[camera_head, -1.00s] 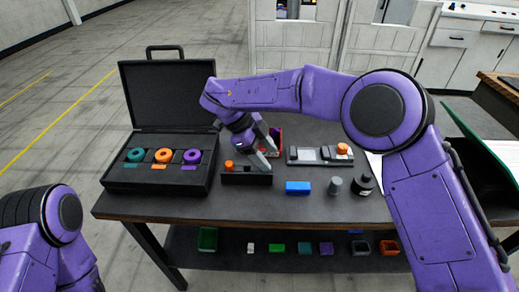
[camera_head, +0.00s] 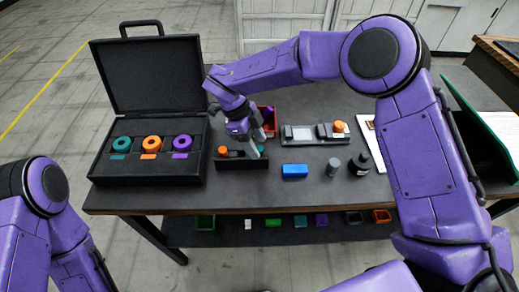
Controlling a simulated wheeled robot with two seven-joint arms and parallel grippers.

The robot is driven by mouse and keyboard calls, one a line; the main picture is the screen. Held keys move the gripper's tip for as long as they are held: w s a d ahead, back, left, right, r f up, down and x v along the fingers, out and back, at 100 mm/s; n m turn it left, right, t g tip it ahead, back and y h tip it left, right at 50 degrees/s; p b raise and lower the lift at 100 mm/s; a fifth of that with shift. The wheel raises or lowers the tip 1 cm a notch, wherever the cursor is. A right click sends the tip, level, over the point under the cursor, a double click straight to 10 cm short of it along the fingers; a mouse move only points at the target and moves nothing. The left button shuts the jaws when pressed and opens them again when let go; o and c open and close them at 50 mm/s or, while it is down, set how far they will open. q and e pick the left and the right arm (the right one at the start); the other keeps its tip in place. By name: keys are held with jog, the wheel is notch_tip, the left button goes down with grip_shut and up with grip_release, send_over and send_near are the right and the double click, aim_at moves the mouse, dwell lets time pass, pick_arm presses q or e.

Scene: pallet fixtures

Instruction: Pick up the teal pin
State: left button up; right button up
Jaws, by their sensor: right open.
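A small teal pin (camera_head: 261,149) shows in part at the right end of a low black holder (camera_head: 241,163) on the table. An orange pin (camera_head: 222,150) stands at the holder's left end. My right gripper (camera_head: 257,147) is open and points down over the holder's right end, with its fingertips close to the teal pin. I cannot tell whether the fingers touch the pin, and they hide part of it. My left arm shows at the left edge, but its gripper is out of view.
An open black case (camera_head: 148,181) with teal, orange and purple rings stands left of the holder. A red bin (camera_head: 269,113) is behind my gripper. A blue block (camera_head: 295,171), a grey cylinder (camera_head: 333,167) and a black bottle (camera_head: 360,164) stand to the right. A grey device (camera_head: 303,135) lies behind them.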

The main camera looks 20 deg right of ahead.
jog(key=shift+s+r, duration=0.1)
jog(key=shift+s, duration=0.2)
grip_shut()
jog(key=shift+w, duration=0.1)
